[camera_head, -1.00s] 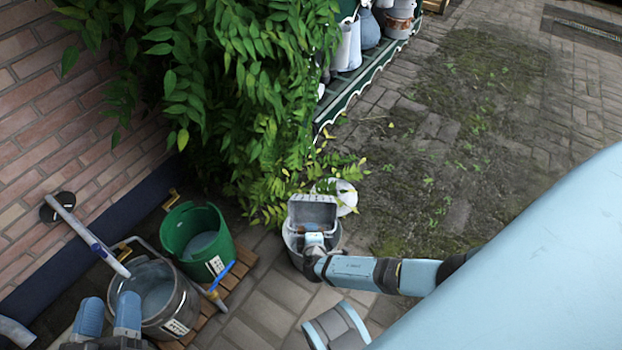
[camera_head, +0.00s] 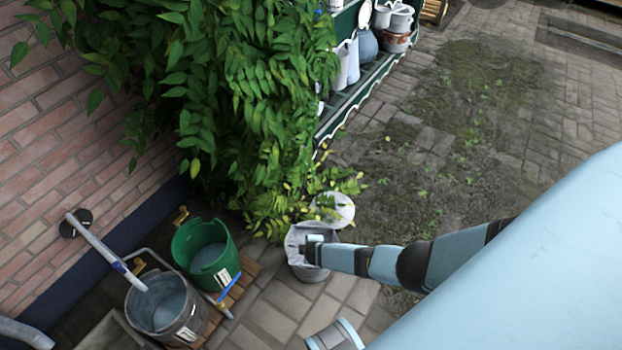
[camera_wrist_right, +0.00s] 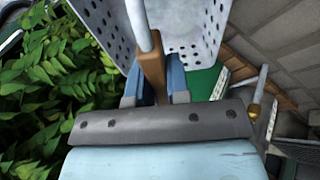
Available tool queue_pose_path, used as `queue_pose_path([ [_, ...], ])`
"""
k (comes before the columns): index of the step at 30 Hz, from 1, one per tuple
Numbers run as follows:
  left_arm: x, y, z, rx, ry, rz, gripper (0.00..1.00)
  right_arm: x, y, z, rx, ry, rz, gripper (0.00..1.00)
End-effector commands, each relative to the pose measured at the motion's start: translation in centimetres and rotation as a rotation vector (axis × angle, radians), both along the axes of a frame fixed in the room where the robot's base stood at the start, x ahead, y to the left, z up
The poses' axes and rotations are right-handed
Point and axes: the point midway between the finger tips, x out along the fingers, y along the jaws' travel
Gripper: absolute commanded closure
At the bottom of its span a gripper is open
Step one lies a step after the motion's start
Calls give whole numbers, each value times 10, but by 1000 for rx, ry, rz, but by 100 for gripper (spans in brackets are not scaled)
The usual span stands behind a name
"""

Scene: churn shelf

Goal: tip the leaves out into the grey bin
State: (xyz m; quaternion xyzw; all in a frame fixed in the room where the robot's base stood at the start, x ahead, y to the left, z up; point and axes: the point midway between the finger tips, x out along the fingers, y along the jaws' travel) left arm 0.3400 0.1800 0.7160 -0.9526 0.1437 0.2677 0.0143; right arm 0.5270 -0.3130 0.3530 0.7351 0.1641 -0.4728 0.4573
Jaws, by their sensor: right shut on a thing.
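My right gripper (camera_head: 313,247) is over the grey bin (camera_head: 312,275), which stands on the paving below the leafy bush. In the right wrist view my gripper (camera_wrist_right: 155,88) is shut on the brown handle (camera_wrist_right: 151,68) of a pale grey perforated basket (camera_wrist_right: 191,32). The part of the basket wall that shows there is bare. In the head view I cannot clearly tell the basket from the bin's opening behind my gripper. No loose leaves show in the basket or the bin. My left gripper is out of view.
A green bucket (camera_head: 190,236) and a metal bucket (camera_head: 140,318) stand on the left near the brick wall. A white round thing (camera_head: 344,207) lies just behind the bin. The bush (camera_head: 240,110) hangs close by. Paving on the right is open.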

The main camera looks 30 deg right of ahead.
Motion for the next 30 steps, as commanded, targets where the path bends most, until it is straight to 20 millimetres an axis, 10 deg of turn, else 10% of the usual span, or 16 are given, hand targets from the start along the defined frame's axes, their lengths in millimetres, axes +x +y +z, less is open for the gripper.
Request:
queue_pose_path([
  [30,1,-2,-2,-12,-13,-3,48,0,0,-1,334,428,0,100],
])
